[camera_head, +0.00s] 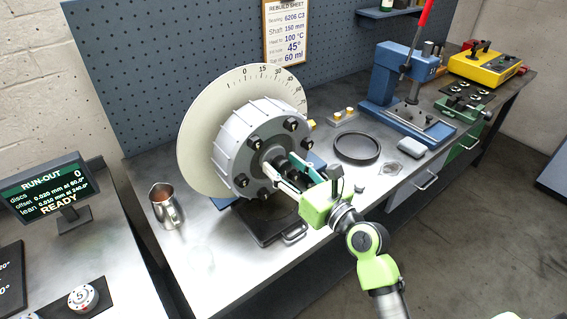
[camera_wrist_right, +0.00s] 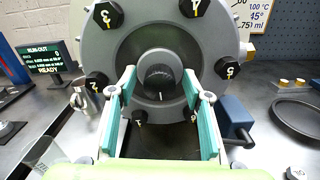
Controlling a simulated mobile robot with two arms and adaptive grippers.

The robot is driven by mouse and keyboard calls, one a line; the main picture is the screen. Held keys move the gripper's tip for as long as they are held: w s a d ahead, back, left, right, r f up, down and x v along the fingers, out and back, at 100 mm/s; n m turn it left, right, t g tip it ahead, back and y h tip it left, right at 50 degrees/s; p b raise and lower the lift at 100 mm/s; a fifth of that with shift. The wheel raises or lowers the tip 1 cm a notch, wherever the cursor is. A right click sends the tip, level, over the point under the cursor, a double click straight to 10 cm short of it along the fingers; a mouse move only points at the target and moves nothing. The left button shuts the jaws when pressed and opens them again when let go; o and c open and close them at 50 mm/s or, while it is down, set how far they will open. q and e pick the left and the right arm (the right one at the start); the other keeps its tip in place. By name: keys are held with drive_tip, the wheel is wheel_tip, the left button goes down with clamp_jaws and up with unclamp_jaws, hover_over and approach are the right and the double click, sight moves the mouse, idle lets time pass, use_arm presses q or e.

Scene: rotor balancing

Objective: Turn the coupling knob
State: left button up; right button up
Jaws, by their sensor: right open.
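The coupling knob (camera_wrist_right: 160,75) is a dark round knob with a white mark at its lower edge, at the centre of the grey rotor hub (camera_wrist_right: 210,85) in the wrist view. In the head view the hub (camera_head: 232,140) stands upright before a pale graduated disc (camera_head: 195,150); my gripper partly hides its centre. My right gripper (camera_head: 283,168) is open and points at the hub's centre. In the wrist view its teal fingers (camera_wrist_right: 160,88) stand left and right of the knob, with gaps visible. I cannot tell the remaining depth between them. My left gripper is not in view.
Several black bolt heads ring the hub. A metal jug (camera_head: 166,208) stands left of the disc, and a black ring (camera_head: 357,147) lies to the right. A blue press (camera_head: 400,85) stands farther right. A run-out display (camera_head: 48,190) reads READY.

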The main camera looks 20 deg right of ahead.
drive_tip(key=shift+w+a, duration=0.1)
drive_tip(key=shift+w, duration=0.15)
drive_tip(key=c, duration=1.1)
